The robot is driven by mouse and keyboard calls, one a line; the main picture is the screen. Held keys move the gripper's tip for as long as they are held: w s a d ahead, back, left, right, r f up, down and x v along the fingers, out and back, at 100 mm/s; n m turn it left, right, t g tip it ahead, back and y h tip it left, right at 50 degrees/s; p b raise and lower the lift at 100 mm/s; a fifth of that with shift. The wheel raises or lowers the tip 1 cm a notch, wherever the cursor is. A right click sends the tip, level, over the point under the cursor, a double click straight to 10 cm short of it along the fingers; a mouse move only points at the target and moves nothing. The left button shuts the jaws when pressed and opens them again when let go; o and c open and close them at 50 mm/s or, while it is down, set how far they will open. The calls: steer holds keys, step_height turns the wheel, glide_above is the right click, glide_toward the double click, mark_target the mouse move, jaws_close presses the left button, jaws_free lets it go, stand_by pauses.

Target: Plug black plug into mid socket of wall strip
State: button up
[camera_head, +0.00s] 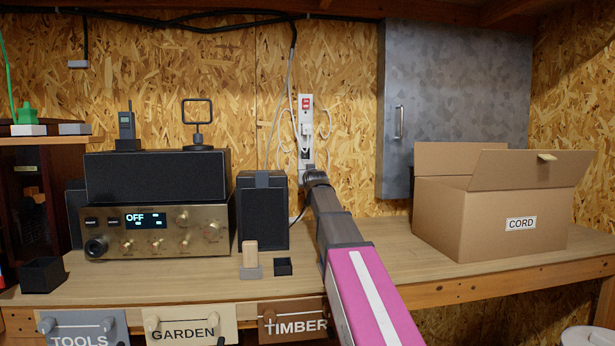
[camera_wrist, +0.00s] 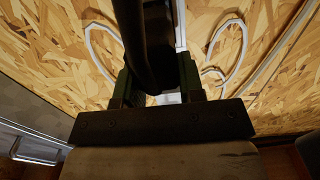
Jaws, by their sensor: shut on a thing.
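The white wall strip (camera_head: 306,112) is mounted upright on the chipboard wall, with a red switch at its top. Its lower part is close to my gripper (camera_head: 314,176) in the head view, and I cannot make out its mid socket clearly. In the wrist view my gripper (camera_wrist: 157,88) is shut on the black plug (camera_wrist: 152,45), a dark body between the two fingers. The plug blocks most of the strip there. The plug's tip is hidden, so I cannot tell whether it touches the strip. In the head view my arm hides the plug.
White cables (camera_wrist: 228,45) loop on the wall beside the strip. A black speaker (camera_head: 262,215) stands left of my arm, with a radio (camera_head: 157,232) further left. A grey metal cabinet (camera_head: 455,90) and an open cardboard box (camera_head: 480,220) are on the right.

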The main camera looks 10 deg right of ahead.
steer(key=shift+s, duration=0.9)
steer(key=s, duration=0.5)
stand_by(0.9)
steer(key=shift+r, duration=0.1)
step_height(320, 180, up, 10)
steer(key=shift+w, duration=0.15)
stand_by(0.3)
steer(key=shift+w, duration=0.15)
steer(key=shift+w, duration=2.75)
steer(key=shift+w, duration=1.75)
